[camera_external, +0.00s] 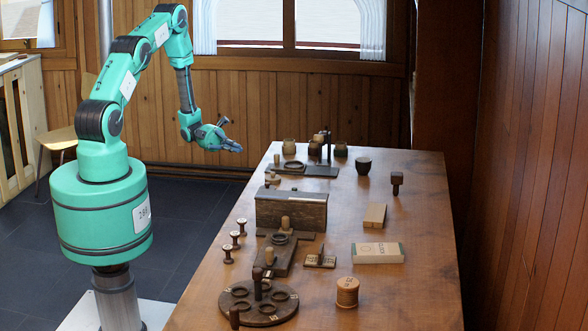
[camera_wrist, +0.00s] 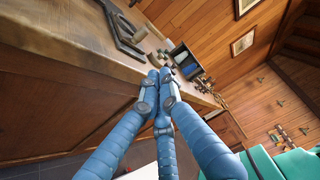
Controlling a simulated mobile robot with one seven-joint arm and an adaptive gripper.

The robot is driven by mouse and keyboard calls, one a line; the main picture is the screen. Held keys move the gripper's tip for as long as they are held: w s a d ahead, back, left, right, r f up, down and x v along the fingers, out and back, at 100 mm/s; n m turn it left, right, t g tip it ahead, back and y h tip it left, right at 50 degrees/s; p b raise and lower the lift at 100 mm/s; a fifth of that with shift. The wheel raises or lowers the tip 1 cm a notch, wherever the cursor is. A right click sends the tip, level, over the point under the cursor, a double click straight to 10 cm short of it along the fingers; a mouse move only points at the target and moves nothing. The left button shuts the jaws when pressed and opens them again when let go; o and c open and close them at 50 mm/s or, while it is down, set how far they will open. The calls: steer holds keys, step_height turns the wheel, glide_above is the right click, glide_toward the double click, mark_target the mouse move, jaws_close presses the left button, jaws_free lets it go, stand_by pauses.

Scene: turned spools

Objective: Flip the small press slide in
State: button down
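My gripper (camera_external: 237,148) hangs in the air off the table's left side, near its back end. It holds nothing. In the wrist view its blue fingers (camera_wrist: 159,76) are together at the tips. No part is labelled as the small press. A dark stand with an upright post (camera_external: 327,148) on a flat base is at the back of the table, with a flat ring (camera_external: 293,165) beside it. A dark board with a ring (camera_external: 280,238) lies in front of the long grey block. I cannot tell which of these has the slide, or its position.
The long grey block (camera_external: 291,210) stands mid-table. A round dark disc (camera_external: 258,309) with rings is at the front. Several small spools (camera_external: 227,254) line the left edge. A wooden spool (camera_external: 347,292), a box (camera_external: 377,253) and a dark cup (camera_external: 363,166) stand to the right.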

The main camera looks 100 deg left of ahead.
mark_target(292, 165)
steer(key=shift+w+d, duration=0.1)
stand_by(0.3)
steer(key=x, duration=0.3)
steer(key=b+x, duration=0.1)
steer(key=x, duration=0.3)
steer(key=w+a+b+x, duration=0.1)
steer(key=x, duration=0.3)
steer(key=shift+w+f, duration=0.1)
steer(key=shift+w+a, duration=0.2)
steer(key=shift+w, duration=0.7)
steer(key=w+p, duration=0.4)
steer(key=w, duration=0.6)
steer(key=shift+w, duration=0.3)
steer(key=shift+s, duration=0.15)
